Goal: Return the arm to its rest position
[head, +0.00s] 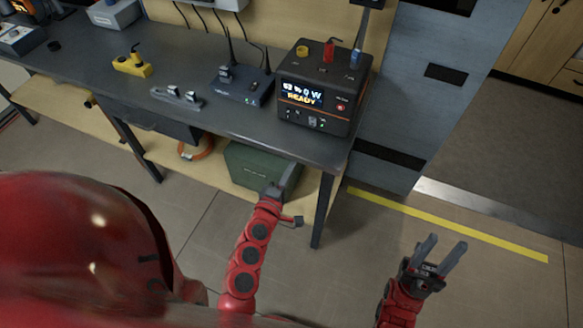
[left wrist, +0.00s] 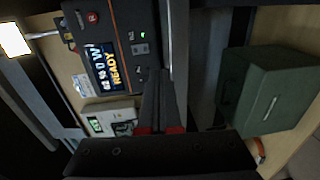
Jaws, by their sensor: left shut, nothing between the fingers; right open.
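My left arm (head: 245,262) reaches up from the bottom centre of the head view. Its gripper (head: 289,178) is shut and empty, just in front of the workbench edge, below the black power unit and over the green case as seen from my head. In the left wrist view the closed fingers (left wrist: 165,95) point between the power unit (left wrist: 112,50) and the green case (left wrist: 265,92). I cannot tell whether they touch the bench edge. My right gripper (head: 441,256) is open and empty above the floor at the lower right.
The dark workbench (head: 190,68) carries the power unit (head: 322,92) reading READY, a blue router (head: 243,86), a grey power strip (head: 178,97) and a yellow device (head: 132,64). The green case (head: 250,167) sits on the lower shelf. Floor around my right gripper is clear.

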